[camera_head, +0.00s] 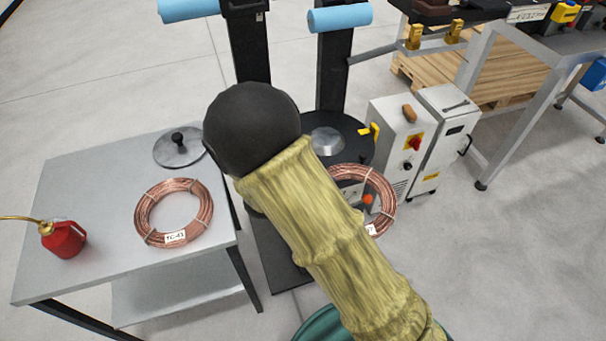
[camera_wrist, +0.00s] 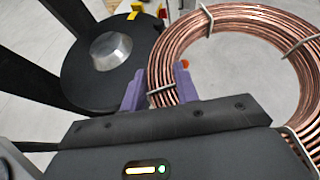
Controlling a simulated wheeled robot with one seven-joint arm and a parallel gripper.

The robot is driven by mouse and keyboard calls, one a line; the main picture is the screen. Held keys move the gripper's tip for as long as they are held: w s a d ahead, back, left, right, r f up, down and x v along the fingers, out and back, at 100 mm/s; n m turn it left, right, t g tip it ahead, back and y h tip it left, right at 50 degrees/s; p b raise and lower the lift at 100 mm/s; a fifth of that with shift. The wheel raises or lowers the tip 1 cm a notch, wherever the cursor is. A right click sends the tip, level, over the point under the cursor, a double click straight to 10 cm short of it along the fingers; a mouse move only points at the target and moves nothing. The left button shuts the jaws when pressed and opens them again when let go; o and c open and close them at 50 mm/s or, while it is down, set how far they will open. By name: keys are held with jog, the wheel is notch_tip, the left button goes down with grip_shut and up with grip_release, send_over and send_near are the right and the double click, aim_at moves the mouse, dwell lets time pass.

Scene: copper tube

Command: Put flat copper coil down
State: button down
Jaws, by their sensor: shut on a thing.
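In the wrist view my gripper (camera_wrist: 158,88) is shut on the near left side of this copper coil (camera_wrist: 215,25), with purple fingers on either side of the tube bundle. The coil extends right and away from the fingers, over grey floor. In the head view my gripper is hidden behind my arm. A second flat copper coil (camera_head: 173,212) with a white tag lies on the grey table (camera_head: 85,185).
A red oil can (camera_head: 63,239) and a round disc with a black knob (camera_head: 180,148) are also on the table. Black posts with blue rollers (camera_head: 340,18) rise behind. A light grey control cabinet (camera_head: 440,130) stands right of the turntable, near a workbench.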

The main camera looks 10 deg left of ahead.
aim_at(383, 203)
jog(key=d+f+m, duration=0.1)
jog(key=d+f, duration=0.1)
jog(key=d, duration=0.3)
jog(key=s+d+f+m+g+h, duration=0.1)
jog(key=d+f, duration=0.1)
jog(key=d, duration=0.4)
jog(key=d+f+g, duration=0.1)
jog(key=d+f, duration=0.2)
jog(key=d, duration=0.3)
jog(key=shift+s+m+h, duration=0.25)
jog(key=shift+m+h, duration=0.15)
